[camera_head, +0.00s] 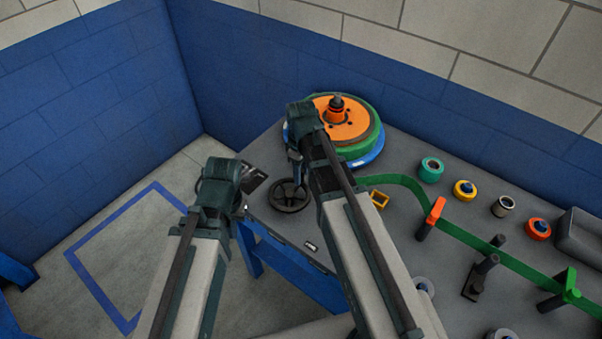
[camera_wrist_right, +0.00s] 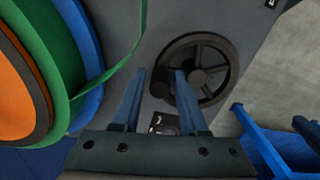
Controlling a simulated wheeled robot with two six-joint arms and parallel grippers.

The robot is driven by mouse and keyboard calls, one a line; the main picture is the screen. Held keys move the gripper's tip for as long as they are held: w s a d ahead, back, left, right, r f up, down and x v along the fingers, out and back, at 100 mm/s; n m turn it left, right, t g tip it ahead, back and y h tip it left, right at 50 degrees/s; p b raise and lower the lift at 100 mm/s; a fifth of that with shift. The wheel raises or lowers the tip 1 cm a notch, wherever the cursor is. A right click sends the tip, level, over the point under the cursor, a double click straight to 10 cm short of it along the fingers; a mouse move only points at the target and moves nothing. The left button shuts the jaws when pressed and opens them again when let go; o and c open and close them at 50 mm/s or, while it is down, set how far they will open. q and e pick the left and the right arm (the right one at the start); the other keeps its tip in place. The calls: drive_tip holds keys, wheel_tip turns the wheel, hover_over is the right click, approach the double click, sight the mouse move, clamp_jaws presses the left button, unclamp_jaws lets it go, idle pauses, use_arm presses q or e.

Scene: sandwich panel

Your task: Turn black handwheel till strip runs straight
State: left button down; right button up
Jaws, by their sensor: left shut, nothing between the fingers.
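The black handwheel (camera_head: 290,196) lies at the near left edge of the grey table, below the reel; its spokes and rim also show in the right wrist view (camera_wrist_right: 226,72). My right gripper (camera_head: 297,172) is over the wheel. In the right wrist view its blue fingers (camera_wrist_right: 161,72) are apart, with the wheel's dark knob (camera_wrist_right: 159,90) seen between them; contact cannot be told. My left gripper (camera_head: 257,180) is shut and empty, left of the wheel. The green strip (camera_head: 408,181) leaves the reel (camera_head: 352,129), bends, then runs right past the orange post (camera_head: 432,216).
A dark post (camera_head: 484,270) and a green-topped post (camera_head: 566,288) stand along the strip. Several coloured rolls, including a teal one (camera_head: 431,169), and a grey bin (camera_head: 581,234) sit at the back right.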

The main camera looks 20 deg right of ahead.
sight(309, 194)
clamp_jaws()
drive_tip(key=s+m, duration=0.1)
drive_tip(key=m, duration=0.2)
drive_tip(key=s+d+m, duration=0.1)
drive_tip(key=m, duration=0.1)
drive_tip(key=shift+s, duration=0.3)
drive_tip(key=m, duration=0.1)
drive_tip(key=s+m, duration=0.1)
drive_tip(key=m, duration=0.1)
drive_tip(key=shift+s, duration=0.3)
drive_tip(key=shift+s+m, duration=0.25)
drive_tip(key=shift+m, duration=0.4)
drive_tip(key=shift+s+m, duration=0.2)
drive_tip(key=shift+m, duration=0.45)
drive_tip(key=shift+o, duration=1.6)
unclamp_jaws()
